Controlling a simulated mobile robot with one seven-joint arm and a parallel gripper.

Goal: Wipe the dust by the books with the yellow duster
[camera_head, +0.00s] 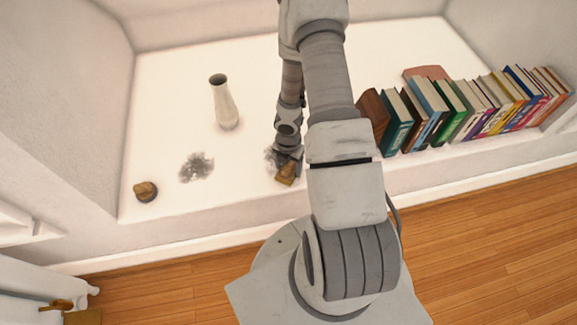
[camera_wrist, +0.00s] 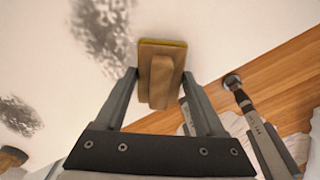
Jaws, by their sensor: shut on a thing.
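My gripper (camera_head: 287,160) is shut on the yellow duster (camera_head: 286,175), a wooden block with a handle and a yellow edge. In the wrist view the duster (camera_wrist: 160,72) sits between the fingertips (camera_wrist: 158,82). It is at or just above the white ledge; I cannot tell if it touches. A second dust patch (camera_head: 196,167) lies further left. A second duster (camera_head: 145,191) stands at the left.
A pale vase (camera_head: 226,103) stands on the ledge behind the dust. The row of books fills the right side, with a brown bookend (camera_head: 373,112) at its left end. The ledge's front edge drops to a wooden floor (camera_head: 480,230).

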